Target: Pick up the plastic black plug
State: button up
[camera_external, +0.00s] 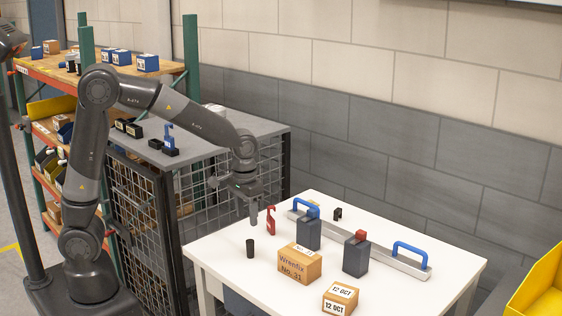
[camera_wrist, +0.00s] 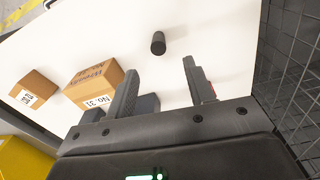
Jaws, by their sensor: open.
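The black plug (camera_external: 250,248) is a small dark cylinder standing upright on the white table (camera_external: 222,262), near its left edge. In the wrist view the plug (camera_wrist: 158,43) lies beyond the fingertips, roughly in line with the gap between them. My gripper (camera_external: 254,217) hangs above the table's left part, above the plug and apart from it. In the wrist view my gripper (camera_wrist: 163,80) has its two fingers spread, with nothing between them.
A red hooked piece (camera_external: 270,220) stands close by the plug. A Wrenfix box (camera_external: 299,264), a smaller box (camera_external: 340,299), dark blocks (camera_external: 355,259) and a metal bar with blue handles (camera_external: 385,258) occupy the table. A mesh cage (camera_external: 140,205) borders the left.

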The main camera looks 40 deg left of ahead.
aim_at(250, 241)
jog(key=shift+w+d+f, duration=0.15)
jog(key=shift+d+f, duration=0.35)
jog(key=shift+f, duration=0.25)
jog(key=f, duration=1)
jog(key=shift+a+f, duration=0.1)
jog(key=shift+a, duration=0.15)
jog(key=c, duration=1.1)
